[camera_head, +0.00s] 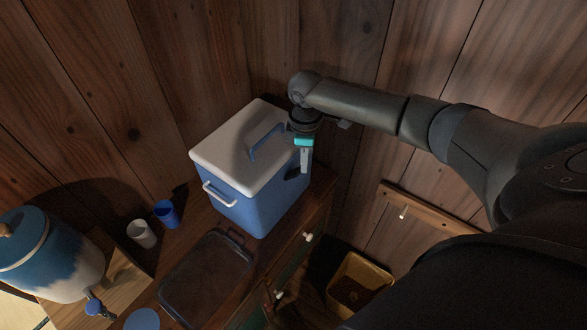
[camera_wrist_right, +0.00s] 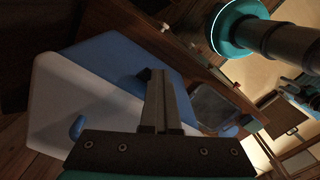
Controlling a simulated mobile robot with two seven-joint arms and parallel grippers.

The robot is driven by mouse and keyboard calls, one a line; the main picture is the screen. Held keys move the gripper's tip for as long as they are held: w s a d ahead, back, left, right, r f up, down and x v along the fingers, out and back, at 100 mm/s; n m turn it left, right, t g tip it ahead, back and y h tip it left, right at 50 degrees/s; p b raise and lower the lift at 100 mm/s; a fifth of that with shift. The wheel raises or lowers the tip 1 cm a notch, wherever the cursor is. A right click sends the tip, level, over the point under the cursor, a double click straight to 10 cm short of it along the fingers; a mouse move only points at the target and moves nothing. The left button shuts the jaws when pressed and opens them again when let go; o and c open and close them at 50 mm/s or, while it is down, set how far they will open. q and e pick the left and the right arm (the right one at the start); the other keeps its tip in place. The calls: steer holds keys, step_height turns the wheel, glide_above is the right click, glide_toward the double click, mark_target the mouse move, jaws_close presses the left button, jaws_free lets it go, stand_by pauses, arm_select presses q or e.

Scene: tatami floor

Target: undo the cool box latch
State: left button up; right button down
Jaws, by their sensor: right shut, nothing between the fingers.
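The cool box (camera_head: 240,205) is blue with a white lid (camera_head: 225,155), a blue handle on top and a white handle on its near-left end. The lid lies closed on it. In the right wrist view the box's blue side (camera_wrist_right: 115,60) and white lid (camera_wrist_right: 65,105) fill the left half. My right gripper (camera_head: 304,168) is shut and empty, pointing down beside the box's right side. In the right wrist view its fingers (camera_wrist_right: 157,85) are together in front of the blue side. I cannot make out the latch; the gripper and shadow cover that side. My left gripper is not in view.
The box stands on a wooden cabinet (camera_head: 318,205) against plank walls. A dark tray (camera_head: 205,275), a white cup (camera_head: 141,233), a blue cup (camera_head: 167,213) and a blue-and-white jug (camera_head: 55,255) stand to the left. A wooden bin (camera_head: 357,285) is below right.

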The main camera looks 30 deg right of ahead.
steer(key=shift+s+a+f, duration=0.15)
steer(key=shift+s+f, duration=0.1)
steer(key=shift+f, duration=0.3)
stand_by(0.4)
steer(key=shift+s+f, duration=0.15)
steer(key=shift+f, duration=0.1)
step_height(320, 180, up, 9)
steer(key=s+d+p, duration=0.1)
steer(key=p, duration=0.4)
steer(key=shift+s+d, duration=0.15)
steer(key=shift+s, duration=0.25)
stand_by(0.4)
stand_by(0.3)
